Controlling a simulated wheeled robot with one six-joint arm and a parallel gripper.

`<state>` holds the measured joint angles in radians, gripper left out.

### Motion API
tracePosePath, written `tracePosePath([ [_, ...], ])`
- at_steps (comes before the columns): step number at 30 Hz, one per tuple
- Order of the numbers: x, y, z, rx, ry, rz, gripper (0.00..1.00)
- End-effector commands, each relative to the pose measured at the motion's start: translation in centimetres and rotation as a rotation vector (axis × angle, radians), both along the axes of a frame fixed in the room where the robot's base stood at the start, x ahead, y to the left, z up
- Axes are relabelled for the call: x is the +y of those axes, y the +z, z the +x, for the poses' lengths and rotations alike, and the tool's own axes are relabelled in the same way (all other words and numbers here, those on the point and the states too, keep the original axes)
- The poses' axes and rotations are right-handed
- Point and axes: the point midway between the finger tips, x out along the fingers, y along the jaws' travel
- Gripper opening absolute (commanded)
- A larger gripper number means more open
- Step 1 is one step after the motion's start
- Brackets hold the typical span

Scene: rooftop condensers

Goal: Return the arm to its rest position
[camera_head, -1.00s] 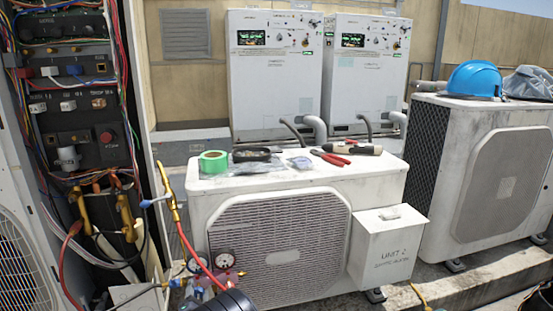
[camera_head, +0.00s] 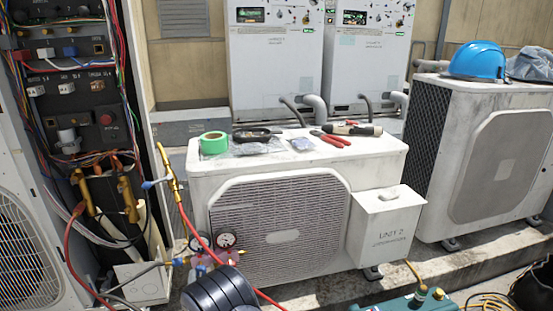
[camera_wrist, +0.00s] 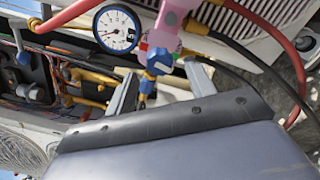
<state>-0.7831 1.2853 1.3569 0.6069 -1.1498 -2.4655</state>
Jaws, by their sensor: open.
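My arm (camera_head: 219,292) shows as dark rounded links at the bottom of the head view, in front of the white condenser unit (camera_head: 370,160). The gripper itself cannot be made out there. In the wrist view my gripper (camera_wrist: 161,72) has its two grey fingers apart. A blue fitting of the gauge manifold (camera_wrist: 168,20) shows between and beyond them. Nothing is seen held, and whether a finger touches the manifold cannot be told. A round gauge (camera_wrist: 116,30) is just left of the manifold.
Red hoses (camera_head: 193,245) run close to my arm. An open wiring panel (camera_head: 75,70) stands at left. Green tape (camera_head: 214,143) and red-handled pliers (camera_head: 331,138) lie on the unit. A blue helmet (camera_head: 477,61) is on the right unit. A teal case (camera_head: 405,303) is at bottom right.

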Motion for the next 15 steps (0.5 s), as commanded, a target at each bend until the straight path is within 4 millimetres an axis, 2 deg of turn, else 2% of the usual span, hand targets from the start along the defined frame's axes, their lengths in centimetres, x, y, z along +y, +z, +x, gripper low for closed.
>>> tracePosePath([
  [3, 0.5, -0.2, 2.3, -0.003, -0.001, 0.002, 0.52],
  [8, 1.1, -0.2, 4.9, -0.001, -0.001, 0.006, 0.52],
  [15, 1.1, -0.1, 4.5, 0.05, 0.001, 0.205, 0.52],
])
